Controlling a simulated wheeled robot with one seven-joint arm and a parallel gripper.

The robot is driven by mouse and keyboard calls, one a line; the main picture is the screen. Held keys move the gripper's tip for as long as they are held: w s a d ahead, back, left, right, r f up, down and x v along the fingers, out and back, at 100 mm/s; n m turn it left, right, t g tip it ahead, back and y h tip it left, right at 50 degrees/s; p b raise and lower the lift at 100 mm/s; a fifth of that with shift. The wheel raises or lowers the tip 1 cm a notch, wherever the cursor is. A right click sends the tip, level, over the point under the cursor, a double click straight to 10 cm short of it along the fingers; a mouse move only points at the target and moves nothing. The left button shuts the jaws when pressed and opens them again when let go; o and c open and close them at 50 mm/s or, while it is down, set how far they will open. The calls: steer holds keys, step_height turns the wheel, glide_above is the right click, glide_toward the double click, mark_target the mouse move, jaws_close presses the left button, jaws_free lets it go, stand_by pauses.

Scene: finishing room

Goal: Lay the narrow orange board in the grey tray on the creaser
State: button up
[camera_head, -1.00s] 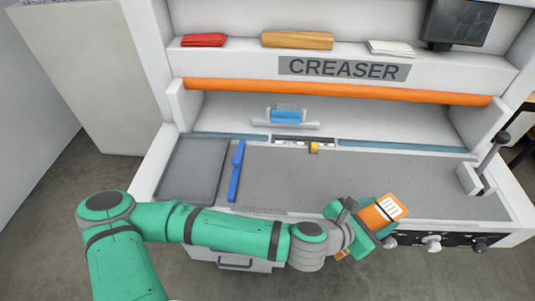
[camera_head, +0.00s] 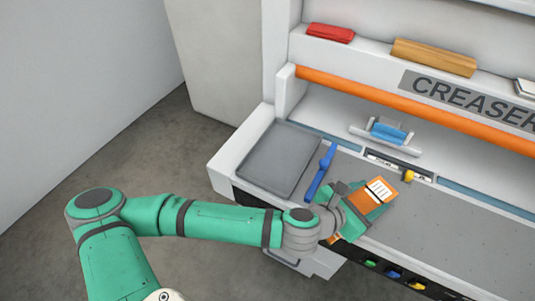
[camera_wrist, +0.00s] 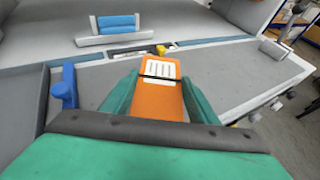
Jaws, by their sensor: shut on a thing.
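The narrow orange board (camera_head: 375,193) has a white lined label and a dark band across it. My gripper (camera_head: 356,208) is shut on it and holds it at the front edge of the creaser bed. In the wrist view the orange board (camera_wrist: 158,103) sticks out forward between the two green fingers of my gripper (camera_wrist: 158,95). The grey tray (camera_head: 280,158) lies flat and empty at the left end of the creaser (camera_head: 455,215). The board is to the right of the tray, apart from it.
A blue bar (camera_head: 319,173) lies along the tray's right side, between tray and board. A blue-handled clamp (camera_head: 388,131) stands at the back of the bed. A red packet (camera_head: 330,33) and a tan block (camera_head: 433,57) sit on the shelf above. The bed further right is clear.

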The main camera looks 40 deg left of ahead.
steer(key=a+r+n+y, duration=0.3)
steer(key=a+y, duration=0.1)
steer(key=a, duration=0.6)
steer(key=n+y, duration=0.3)
glide_above(286, 149)
steer(key=f, duration=0.6)
steer(key=shift+s+d+f, duration=0.1)
steer(key=shift+s+d, duration=0.3)
steer(key=shift+w+a+f, duration=0.2)
steer(key=shift+a+f, duration=0.05)
steer(key=shift+f, duration=0.15)
steer(key=shift+w+a+f, duration=0.1)
steer(key=shift+a+f, duration=0.05)
steer(key=shift+f, duration=1.6)
steer(key=shift+f, duration=0.1)
